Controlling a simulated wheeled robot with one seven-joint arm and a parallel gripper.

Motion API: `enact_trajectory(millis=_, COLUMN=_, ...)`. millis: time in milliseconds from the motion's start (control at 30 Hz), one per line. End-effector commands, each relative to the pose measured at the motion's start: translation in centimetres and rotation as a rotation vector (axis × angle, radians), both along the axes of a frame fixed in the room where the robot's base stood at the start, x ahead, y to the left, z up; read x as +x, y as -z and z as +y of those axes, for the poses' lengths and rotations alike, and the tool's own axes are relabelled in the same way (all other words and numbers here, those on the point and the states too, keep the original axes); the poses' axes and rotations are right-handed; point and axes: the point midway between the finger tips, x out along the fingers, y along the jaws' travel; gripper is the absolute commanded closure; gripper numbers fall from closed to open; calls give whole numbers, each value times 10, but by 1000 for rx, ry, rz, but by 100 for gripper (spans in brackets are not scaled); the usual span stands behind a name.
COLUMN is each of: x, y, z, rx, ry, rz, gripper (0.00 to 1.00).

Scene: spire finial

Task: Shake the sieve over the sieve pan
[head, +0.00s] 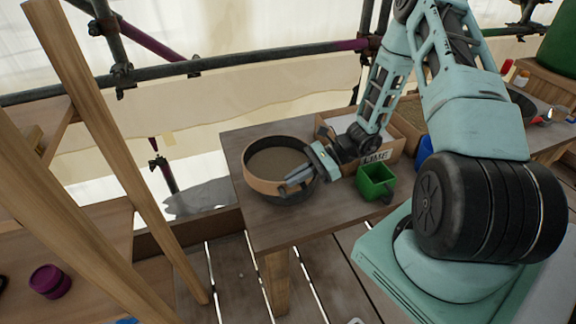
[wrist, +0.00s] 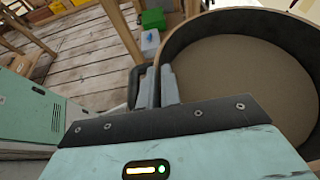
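The sieve (head: 262,186) is a round wooden hoop at the left end of the table, with grey-brown sandy material inside. The dark sieve pan (head: 292,198) shows beneath its front right edge; whether the two touch is unclear. My gripper (head: 298,180) is at the sieve's right side, with its fingers at the rim. In the wrist view the sieve (wrist: 228,22) fills the right side, and my gripper (wrist: 154,88) has one finger inside the wall and one outside, closed on it. The pan is not clearly visible in the wrist view.
The wooden table (head: 240,222) also holds a green cup (head: 375,182), a wooden box marked LIME (head: 378,157) and a blue item (head: 424,152), all right of the sieve. Wooden posts (head: 85,100) and scaffold pipes (head: 230,62) stand left and behind. Plank floor lies in front.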

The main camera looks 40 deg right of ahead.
Motion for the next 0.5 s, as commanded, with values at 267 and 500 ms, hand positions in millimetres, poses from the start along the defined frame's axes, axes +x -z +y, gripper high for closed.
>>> enact_trajectory(millis=267, x=-7, y=2, z=-24, rx=-5, ry=4, rz=4, gripper=100)
enact_trajectory(millis=500, x=-13, y=2, z=-46, rx=-5, ry=3, rz=4, gripper=100)
